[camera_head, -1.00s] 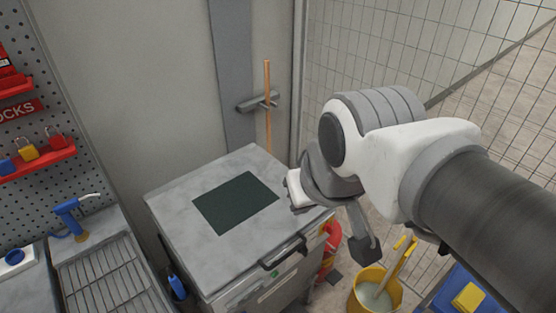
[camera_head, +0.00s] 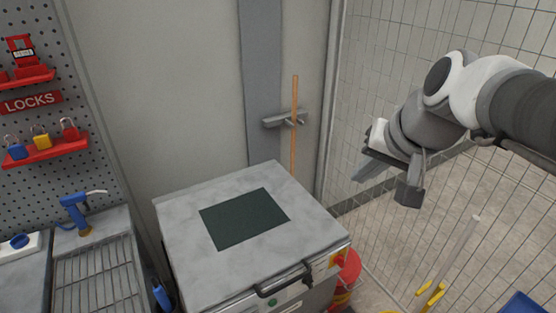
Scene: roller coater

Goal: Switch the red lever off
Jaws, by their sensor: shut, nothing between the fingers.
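My gripper (camera_head: 364,174) hangs in the air at the right, in front of the wire mesh, above and to the right of a grey cabinet machine (camera_head: 183,215). Its fingers are shut and hold nothing. It is apart from the machine. A small yellow-and-red part (camera_head: 336,260) shows at the right end of the machine's front, near the top edge. It is too small for me to tell whether it is the red lever or how it is set. No other lever is clear in view.
The machine has a dark panel (camera_head: 244,218) on top and a black handle (camera_head: 283,281) in front. A red object (camera_head: 350,268) stands beside its right side. A broom (camera_head: 294,130) leans at the wall. Padlocks (camera_head: 41,139) hang at the left. Wire mesh (camera_head: 390,60) closes the right.

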